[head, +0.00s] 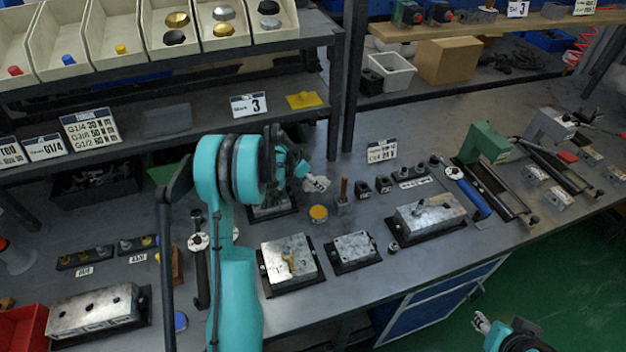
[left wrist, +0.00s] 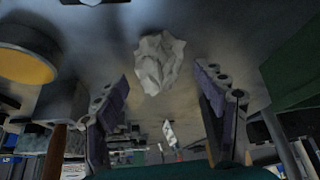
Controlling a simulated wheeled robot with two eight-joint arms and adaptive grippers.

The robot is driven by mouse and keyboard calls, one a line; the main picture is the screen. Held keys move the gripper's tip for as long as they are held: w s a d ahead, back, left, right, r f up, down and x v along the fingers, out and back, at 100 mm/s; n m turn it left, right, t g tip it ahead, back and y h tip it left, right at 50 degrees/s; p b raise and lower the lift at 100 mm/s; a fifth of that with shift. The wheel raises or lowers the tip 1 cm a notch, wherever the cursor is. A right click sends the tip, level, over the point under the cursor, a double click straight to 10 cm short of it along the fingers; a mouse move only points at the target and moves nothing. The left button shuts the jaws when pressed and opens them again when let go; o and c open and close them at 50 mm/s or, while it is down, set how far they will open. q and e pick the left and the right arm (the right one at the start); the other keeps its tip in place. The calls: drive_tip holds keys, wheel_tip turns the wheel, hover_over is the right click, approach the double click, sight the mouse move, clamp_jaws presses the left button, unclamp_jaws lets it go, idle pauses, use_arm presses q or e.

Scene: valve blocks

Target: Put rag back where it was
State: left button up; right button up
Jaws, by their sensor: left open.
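In the left wrist view a crumpled whitish-grey rag (left wrist: 160,62) lies on the grey surface, ahead of and between the spread fingers. My left gripper (left wrist: 163,105) is open, with a visible gap between the fingers and the rag. In the head view my left gripper (head: 316,183) is low over the middle of the bench, just behind a round yellow-topped tin (head: 319,214). The rag cannot be clearly told from the pale fingertips there. My right gripper (head: 481,323) is at the bottom right, off the bench's front edge; its jaws are too small to read.
An upright brown-handled tool (head: 343,192) stands close to the right of the tin. Metal valve blocks (head: 287,257) and (head: 354,248) lie in front. A yellow flat piece (head: 305,100) lies on the shelf behind. A dark shelf post (head: 352,80) rises behind the left gripper.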

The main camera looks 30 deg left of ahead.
use_arm(q)
drive_tip(key=shift+r, duration=0.25)
drive_tip(key=p+v, duration=0.4)
drive_tip(key=v, duration=0.8)
drive_tip(key=s+d+r+n, duration=0.1)
drive_tip(key=s+d+r, duration=0.4)
drive_tip(key=d, duration=0.5)
drive_tip(key=s+d+r+n+t+y, duration=0.1)
drive_tip(key=s+d+r+n, duration=0.3)
drive_tip(key=s+d, duration=1.1)
drive_tip(key=s+y, duration=0.1)
drive_tip(key=s, duration=0.2)
drive_tip(key=shift+t+y, duration=0.3)
drive_tip(key=shift+t, duration=0.1)
